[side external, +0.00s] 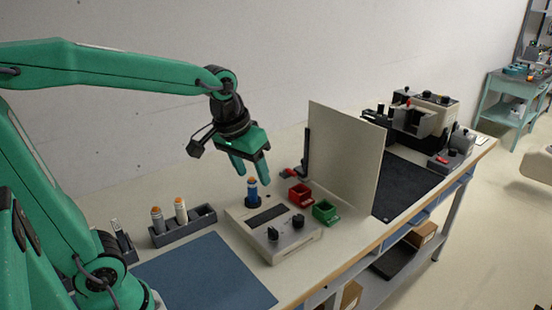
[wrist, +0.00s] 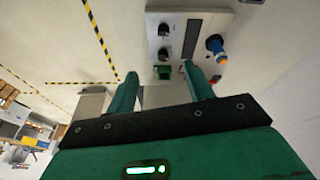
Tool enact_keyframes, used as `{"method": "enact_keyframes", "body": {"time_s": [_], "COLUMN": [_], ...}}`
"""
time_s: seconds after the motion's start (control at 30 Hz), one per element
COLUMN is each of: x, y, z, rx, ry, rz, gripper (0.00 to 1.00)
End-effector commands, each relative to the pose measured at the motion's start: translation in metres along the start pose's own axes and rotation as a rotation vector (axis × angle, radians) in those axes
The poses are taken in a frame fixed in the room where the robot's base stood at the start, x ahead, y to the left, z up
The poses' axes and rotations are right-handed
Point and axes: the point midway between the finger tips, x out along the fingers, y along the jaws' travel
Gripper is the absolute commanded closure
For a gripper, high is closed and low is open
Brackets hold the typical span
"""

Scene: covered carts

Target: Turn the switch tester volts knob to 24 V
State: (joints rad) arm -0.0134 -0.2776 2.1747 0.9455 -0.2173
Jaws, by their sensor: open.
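The switch tester (side external: 238,214) is a pale box on the bench with a dark window and two black knobs, a front one (side external: 273,233) and a rear one (side external: 298,221). Both knobs also show in the wrist view (wrist: 164,30) (wrist: 163,54). Their labels and settings are too small to read, so I cannot tell which is volts. A blue cylinder with an orange top (side external: 252,190) stands upright at the tester's back corner. My gripper (side external: 252,177) is open and empty, above the back of the tester near that cylinder, apart from both knobs.
A red bin (side external: 300,194) and a green bin (side external: 326,211) stand beside the tester, before an upright pale panel (side external: 345,150). A grey rack (side external: 202,216) holds orange-topped cylinders at left. A blue mat (side external: 205,272) lies clear in front.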

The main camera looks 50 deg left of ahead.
Motion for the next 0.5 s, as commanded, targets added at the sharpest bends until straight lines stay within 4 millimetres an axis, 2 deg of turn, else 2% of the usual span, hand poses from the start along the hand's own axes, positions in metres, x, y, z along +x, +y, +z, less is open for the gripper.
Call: {"method": "enact_keyframes", "body": {"time_s": [0.2,0.5], "x": [0.027,0.073], "y": [0.005,0.011], "z": [-0.033,-0.070], "rx": [-0.080,-0.189], "ry": [-0.069,-0.155], "rz": [-0.019,-0.052], "gripper": [0.48,0.48]}}
